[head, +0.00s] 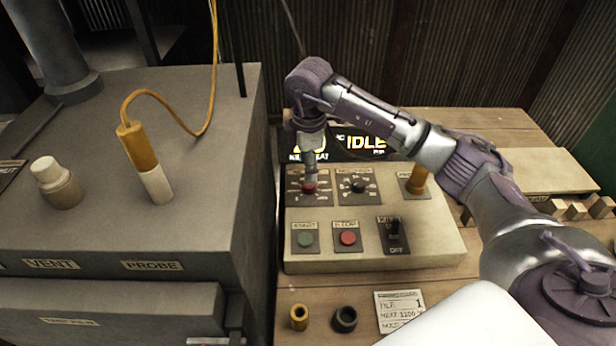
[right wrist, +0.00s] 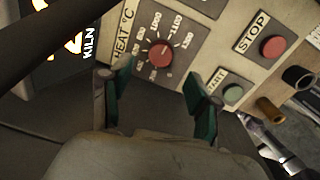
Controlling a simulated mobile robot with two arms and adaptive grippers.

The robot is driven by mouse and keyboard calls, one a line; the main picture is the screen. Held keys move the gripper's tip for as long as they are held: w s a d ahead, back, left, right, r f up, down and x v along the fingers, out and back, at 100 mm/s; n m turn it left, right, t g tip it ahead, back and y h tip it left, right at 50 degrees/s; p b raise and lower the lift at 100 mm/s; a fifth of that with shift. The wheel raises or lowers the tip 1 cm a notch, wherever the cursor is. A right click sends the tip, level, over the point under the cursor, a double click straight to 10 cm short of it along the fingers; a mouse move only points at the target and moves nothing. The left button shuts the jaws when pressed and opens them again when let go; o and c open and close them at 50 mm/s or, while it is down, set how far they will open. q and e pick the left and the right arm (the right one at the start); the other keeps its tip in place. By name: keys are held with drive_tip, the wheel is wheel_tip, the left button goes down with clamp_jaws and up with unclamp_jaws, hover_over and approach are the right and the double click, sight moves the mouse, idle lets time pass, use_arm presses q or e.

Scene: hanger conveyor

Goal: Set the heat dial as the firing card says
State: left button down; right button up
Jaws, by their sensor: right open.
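The red heat dial (head: 309,188) is at the upper left of the control panel. In the right wrist view the heat dial (right wrist: 161,53) shows a red knob inside a ring of numbers; its exact setting is hard to tell. My right gripper (head: 310,168) hangs over the dial in the head view. In the right wrist view my right gripper (right wrist: 160,78) is open, its green fingers apart, with the knob just beyond and between the tips. The firing card (head: 400,308) lies at the front; a line seems to read 1100, the rest is unclear. My left gripper is out of view.
The panel (head: 440,243) has a second black dial (head: 358,186), a green START button (head: 305,237), a red STOP button (head: 347,238) and a switch (head: 393,232). The display (head: 365,144) reads IDLE. The kiln (head: 225,180) stands left; two small rings sit in front.

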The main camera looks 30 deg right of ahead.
sight(308, 186)
wheel_tip(308, 186, up, 6)
drive_tip(key=shift+s+r, duration=0.15)
idle(0.6)
